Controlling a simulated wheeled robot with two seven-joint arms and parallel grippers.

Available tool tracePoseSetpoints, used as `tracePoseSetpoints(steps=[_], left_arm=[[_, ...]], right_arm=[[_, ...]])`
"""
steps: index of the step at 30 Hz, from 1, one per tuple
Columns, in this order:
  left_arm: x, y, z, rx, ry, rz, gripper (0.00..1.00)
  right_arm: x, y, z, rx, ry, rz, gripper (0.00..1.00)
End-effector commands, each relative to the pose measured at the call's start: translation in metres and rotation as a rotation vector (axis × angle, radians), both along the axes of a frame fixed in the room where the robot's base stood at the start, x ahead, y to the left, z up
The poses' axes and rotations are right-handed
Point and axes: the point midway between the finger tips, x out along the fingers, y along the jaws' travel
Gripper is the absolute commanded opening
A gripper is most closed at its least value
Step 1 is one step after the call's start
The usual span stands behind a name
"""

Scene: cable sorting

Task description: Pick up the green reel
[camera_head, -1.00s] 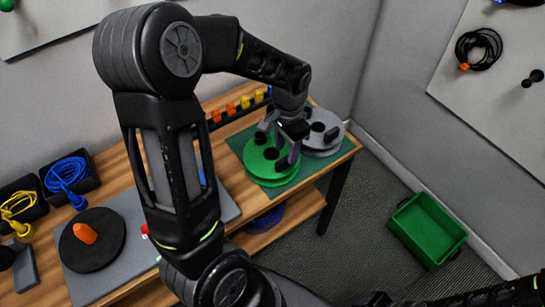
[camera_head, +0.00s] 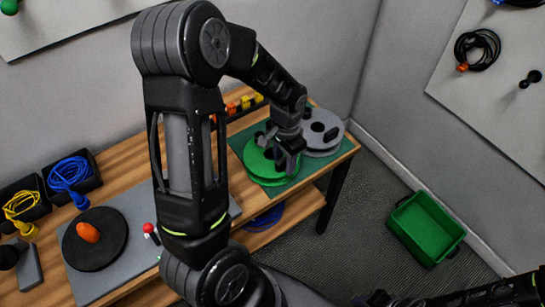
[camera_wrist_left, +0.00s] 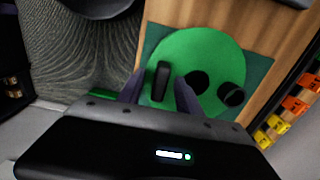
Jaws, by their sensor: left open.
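The green reel (camera_head: 262,170) lies flat on a dark green mat (camera_head: 236,143) at the right end of the wooden bench. My left gripper (camera_head: 281,165) is over the reel's right side and hides part of it. In the left wrist view the green reel (camera_wrist_left: 208,48) shows dark round holes and an upright black handle (camera_wrist_left: 162,80). The open fingers of my left gripper (camera_wrist_left: 160,92) point at the handle, which appears between them. I cannot tell whether they touch it. My right gripper cannot be made out; dark arm parts show at the bottom right.
A grey reel (camera_head: 325,140) sits behind the green one on the mat. Yellow and orange connectors (camera_head: 240,104) line the bench's back. A green bin (camera_head: 427,228) stands on the floor at right. A black turntable (camera_head: 95,240) with an orange piece is at left.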

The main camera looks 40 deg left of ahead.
Motion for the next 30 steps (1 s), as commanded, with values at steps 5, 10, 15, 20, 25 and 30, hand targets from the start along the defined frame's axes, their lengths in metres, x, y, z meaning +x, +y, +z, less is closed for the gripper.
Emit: tracePoseSetpoints(steps=[5,10,15,20,25,30], left_arm=[[0.0001,0.0000,0.0003,0.000,0.000,0.000,0.42],[0.0002,-0.0001,0.0004,0.000,0.000,0.000,0.39],[0.0002,-0.0001,0.0004,0.000,0.000,0.000,0.25],[0.0002,-0.0001,0.0004,0.000,0.000,0.000,0.12],[0.0002,-0.0001,0.0004,0.000,0.000,0.000,0.00],[0.0002,-0.0001,0.0004,0.000,0.000,0.000,0.00]], right_arm=[[0.0001,0.0001,0.0000,0.000,0.000,0.000,0.36],[0.0001,0.0000,0.0001,0.000,0.000,0.000,0.36],[0.0002,0.0000,0.0001,0.000,0.000,0.000,0.36],[0.0002,0.0000,0.0001,0.000,0.000,0.000,0.36],[0.0002,0.0000,0.0001,0.000,0.000,0.000,0.36],[0.0001,0.0000,0.0001,0.000,0.000,0.000,0.36]])
